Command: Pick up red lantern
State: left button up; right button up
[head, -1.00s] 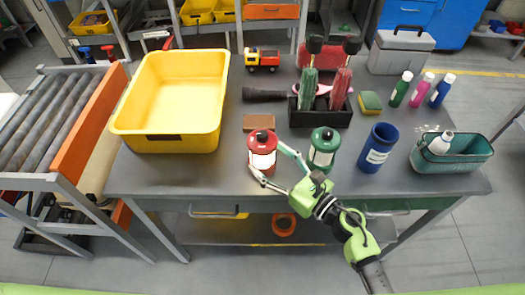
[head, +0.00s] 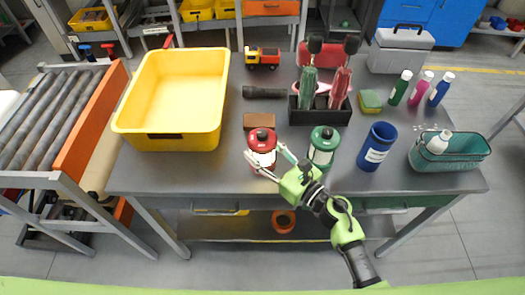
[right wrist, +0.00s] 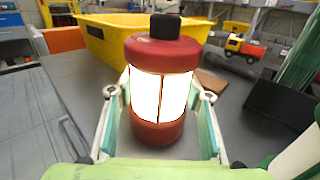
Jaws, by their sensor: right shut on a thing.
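The red lantern (head: 262,147) has a red cap and base with a bright white glass body. It stands upright on the grey table (head: 225,178) near the front edge. My right gripper (head: 264,153) reaches in from the front right, with one finger on each side of the lantern, shut on it. In the right wrist view the lantern (right wrist: 160,90) fills the middle between the two green finger pads. A green lantern (head: 322,148) of the same shape stands close to the right of it. My left gripper is not in view.
A yellow bin (head: 125,122) stands at the left. A brown block (head: 259,121) lies just behind the red lantern. A black holder (head: 320,115) with tools, a blue cup (head: 377,147) and a teal basket (head: 450,158) stand to the right. The front-left tabletop is clear.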

aim_at(263, 143)
jog(key=shift+r, duration=0.15)
jog(key=shift+r, duration=0.25)
notch_tip(263, 143, up, 2)
jog(key=shift+r, duration=0.25)
jog(key=s+r+p, duration=0.5)
jog(key=s+r, duration=0.4)
jog(key=s, duration=0.5)
jog(key=shift+r, duration=0.4)
jog(key=shift+f, duration=0.1)
